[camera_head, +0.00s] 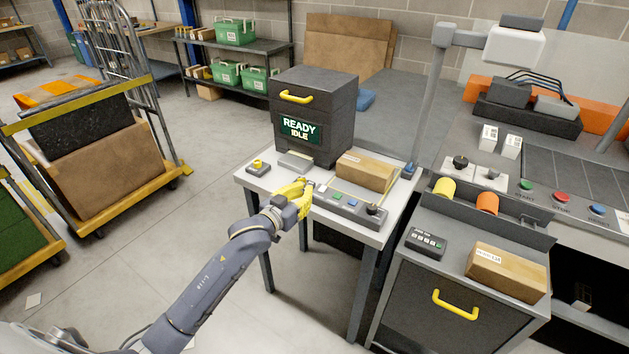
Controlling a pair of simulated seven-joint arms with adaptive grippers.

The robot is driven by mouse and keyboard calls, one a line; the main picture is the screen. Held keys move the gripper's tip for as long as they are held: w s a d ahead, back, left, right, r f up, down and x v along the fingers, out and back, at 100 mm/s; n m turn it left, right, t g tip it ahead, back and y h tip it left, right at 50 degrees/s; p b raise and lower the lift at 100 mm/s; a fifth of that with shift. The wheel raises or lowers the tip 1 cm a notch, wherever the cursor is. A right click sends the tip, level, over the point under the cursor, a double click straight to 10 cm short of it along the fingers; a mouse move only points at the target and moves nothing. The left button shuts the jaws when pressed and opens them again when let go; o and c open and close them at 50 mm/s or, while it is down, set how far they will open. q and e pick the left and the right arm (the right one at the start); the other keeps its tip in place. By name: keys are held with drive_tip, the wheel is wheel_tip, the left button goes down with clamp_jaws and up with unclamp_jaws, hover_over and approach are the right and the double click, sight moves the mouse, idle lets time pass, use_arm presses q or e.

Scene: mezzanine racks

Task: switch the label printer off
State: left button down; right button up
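The label printer (312,104) is a dark box with a yellow handle, on a small grey table. Its green-lit display (300,129) reads READY IDLE. In front of it lies a grey control strip (346,213) with small coloured buttons and a dark knob (373,209) at its right end. My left gripper (305,191), with yellow fingers, is at the left end of this strip and hides part of it. I cannot tell whether it touches the strip or whether its fingers are open. My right gripper is not in view.
On the small table (261,192) are a cardboard box (367,171), a yellow-topped switch box (258,167) and a grey block (296,161). A dark cabinet (455,318) with a carton stands at right. A loaded cart (110,175) stands at left, with open floor between.

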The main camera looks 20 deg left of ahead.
use_arm(q)
drive_tip(key=shift+s+r, duration=0.2)
drive_tip(key=shift+r, duration=0.95)
hover_over(322, 188)
drive_tip(key=shift+s+f, duration=0.35)
drive_tip(key=shift+f, duration=0.1)
drive_tip(key=shift+w+f, duration=0.25)
drive_tip(key=shift+f, duration=0.75)
drive_tip(key=shift+w+f, duration=0.15)
drive_tip(key=shift+f, duration=0.85)
